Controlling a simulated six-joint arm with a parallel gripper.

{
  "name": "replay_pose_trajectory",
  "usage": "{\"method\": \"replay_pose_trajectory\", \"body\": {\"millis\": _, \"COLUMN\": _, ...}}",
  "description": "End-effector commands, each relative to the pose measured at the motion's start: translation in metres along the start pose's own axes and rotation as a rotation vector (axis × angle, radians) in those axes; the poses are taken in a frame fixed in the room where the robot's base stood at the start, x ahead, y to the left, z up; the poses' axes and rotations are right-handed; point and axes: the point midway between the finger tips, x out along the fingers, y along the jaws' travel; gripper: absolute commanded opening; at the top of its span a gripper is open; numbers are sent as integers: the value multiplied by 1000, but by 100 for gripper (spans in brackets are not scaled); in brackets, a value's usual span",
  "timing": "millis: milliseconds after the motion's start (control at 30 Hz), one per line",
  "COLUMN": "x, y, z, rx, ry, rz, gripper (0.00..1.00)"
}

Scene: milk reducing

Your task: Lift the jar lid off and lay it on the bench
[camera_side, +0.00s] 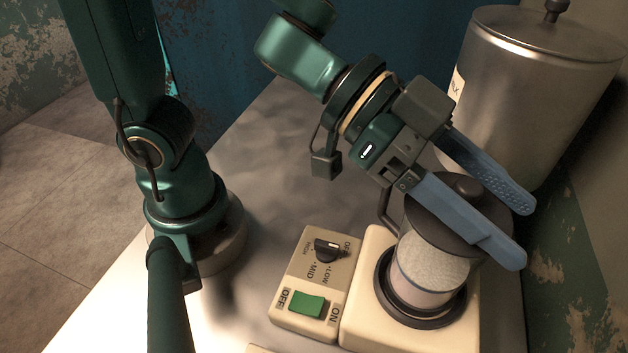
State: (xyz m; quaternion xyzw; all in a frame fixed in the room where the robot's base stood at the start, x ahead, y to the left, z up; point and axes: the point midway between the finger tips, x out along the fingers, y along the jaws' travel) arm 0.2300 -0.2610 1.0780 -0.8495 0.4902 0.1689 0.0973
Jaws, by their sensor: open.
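The jar (426,278) is pale and frosted and stands upright on the cream appliance base. Its dark lid (427,221) is on top, with a round knob (462,186) in the middle. My gripper (522,231) has its two blue fingers apart, reaching over the lid from the upper left. One finger passes on the near side of the knob and the other on the far side. From this view I cannot tell whether either finger touches the lid.
A large metal milk canister (530,90) stands close behind my gripper. A control panel (318,270) with a dial and green switch is left of the jar. The grey bench (275,165) has clear room left of the jar. A wall is close on the right.

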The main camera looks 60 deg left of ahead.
Motion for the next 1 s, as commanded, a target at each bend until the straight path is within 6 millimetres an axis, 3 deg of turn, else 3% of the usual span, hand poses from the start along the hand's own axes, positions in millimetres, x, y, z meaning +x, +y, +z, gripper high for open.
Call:
{"method": "replay_pose_trajectory", "body": {"millis": 300, "x": 3, "y": 0, "z": 0, "rx": 1, "ry": 0, "rz": -1, "gripper": 62}}
{"method": "replay_pose_trajectory", "body": {"millis": 333, "x": 3, "y": 0, "z": 0, "rx": 1, "ry": 0, "rz": -1, "gripper": 58}}
{"method": "replay_pose_trajectory", "body": {"millis": 400, "x": 2, "y": 0, "z": 0, "rx": 1, "ry": 0, "rz": -1, "gripper": 31}}
{"method": "replay_pose_trajectory", "body": {"millis": 500, "x": 2, "y": 0, "z": 0, "rx": 1, "ry": 0, "rz": -1, "gripper": 0}}
{"method": "replay_pose_trajectory", "body": {"millis": 1000, "x": 1, "y": 1, "z": -4, "rx": 3, "ry": 0, "rz": 3, "gripper": 0}}
